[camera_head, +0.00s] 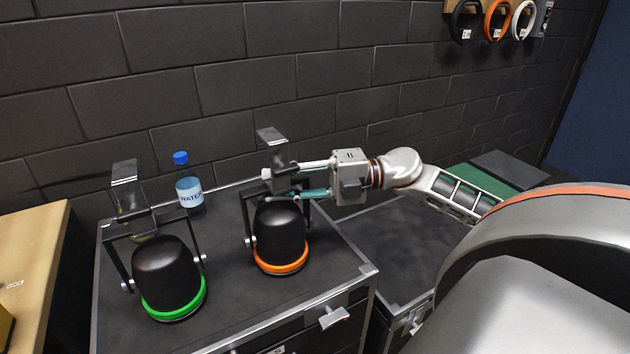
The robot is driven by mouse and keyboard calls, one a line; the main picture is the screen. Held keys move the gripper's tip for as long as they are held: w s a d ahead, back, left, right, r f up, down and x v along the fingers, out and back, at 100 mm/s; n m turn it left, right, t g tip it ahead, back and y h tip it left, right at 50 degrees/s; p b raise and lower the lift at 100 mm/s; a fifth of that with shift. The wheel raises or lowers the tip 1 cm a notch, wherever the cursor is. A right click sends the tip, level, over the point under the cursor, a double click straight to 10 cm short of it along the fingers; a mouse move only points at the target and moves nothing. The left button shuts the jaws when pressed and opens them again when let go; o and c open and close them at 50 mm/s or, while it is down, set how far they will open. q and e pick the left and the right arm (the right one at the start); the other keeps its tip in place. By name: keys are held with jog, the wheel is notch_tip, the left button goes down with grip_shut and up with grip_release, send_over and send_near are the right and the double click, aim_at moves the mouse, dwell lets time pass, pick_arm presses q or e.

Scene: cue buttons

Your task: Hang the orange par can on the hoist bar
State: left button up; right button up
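The orange par can (280,235), a black lamp body with an orange ring at its lower rim, stands upright on a black flight case (225,290). Its yoke and hook clamp (271,137) rise above it. My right gripper (266,186) reaches in from the right, with one finger on each side of the clamp. The fingers look closed in on it, though the exact contact is partly hidden. The can still rests on the case top. A similar par can with a green ring (167,277) stands to its left. I do not see the hoist bar. My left gripper is out of view.
A water bottle (187,184) stands at the back of the case, between the two cans. A dark brick wall (240,85) is close behind. A wooden surface (33,262) lies at the left. Rings (497,20) hang on the wall at upper right.

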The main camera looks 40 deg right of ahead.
jog(key=b+v, duration=0.1)
jog(key=v, duration=0.9)
jog(key=shift+r, duration=0.1)
dwell(0.3)
